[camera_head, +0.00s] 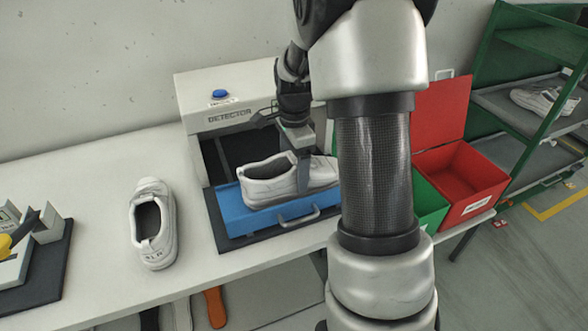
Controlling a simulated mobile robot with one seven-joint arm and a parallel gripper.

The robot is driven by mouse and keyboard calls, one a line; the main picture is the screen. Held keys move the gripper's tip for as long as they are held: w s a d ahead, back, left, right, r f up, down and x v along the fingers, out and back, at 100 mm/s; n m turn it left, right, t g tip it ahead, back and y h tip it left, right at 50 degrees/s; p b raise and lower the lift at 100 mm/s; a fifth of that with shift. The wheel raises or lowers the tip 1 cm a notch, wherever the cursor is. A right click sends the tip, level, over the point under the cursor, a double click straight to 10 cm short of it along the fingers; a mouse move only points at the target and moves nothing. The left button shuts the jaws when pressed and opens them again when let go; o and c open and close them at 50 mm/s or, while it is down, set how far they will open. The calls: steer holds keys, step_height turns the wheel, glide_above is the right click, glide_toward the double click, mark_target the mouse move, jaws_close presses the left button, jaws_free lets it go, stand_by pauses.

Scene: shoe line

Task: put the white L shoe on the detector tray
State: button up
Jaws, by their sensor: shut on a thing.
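A white shoe (265,186) is at the blue detector tray (238,219), lying lengthwise across it with its toe to the right. My gripper (303,174) reaches down from above and is shut on this shoe near its middle. I cannot tell whether the sole touches the tray. My arm hides part of the toe side. A second white shoe (166,238) stands on the table to the left of the tray. It has small marks at its heel that I cannot read surely, and no L mark is readable on the held shoe.
The detector (232,97), with a blue button on top, stands behind the tray. A red bin (462,177) and a green bin (428,207) are at the right, partly behind my arm. A green rack (503,52) holds another shoe. A dark fixture (45,270) is at the left.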

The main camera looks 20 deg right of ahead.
steer(key=shift+f, duration=0.1)
steer(key=o, duration=1)
steer(key=shift+o, duration=0.2)
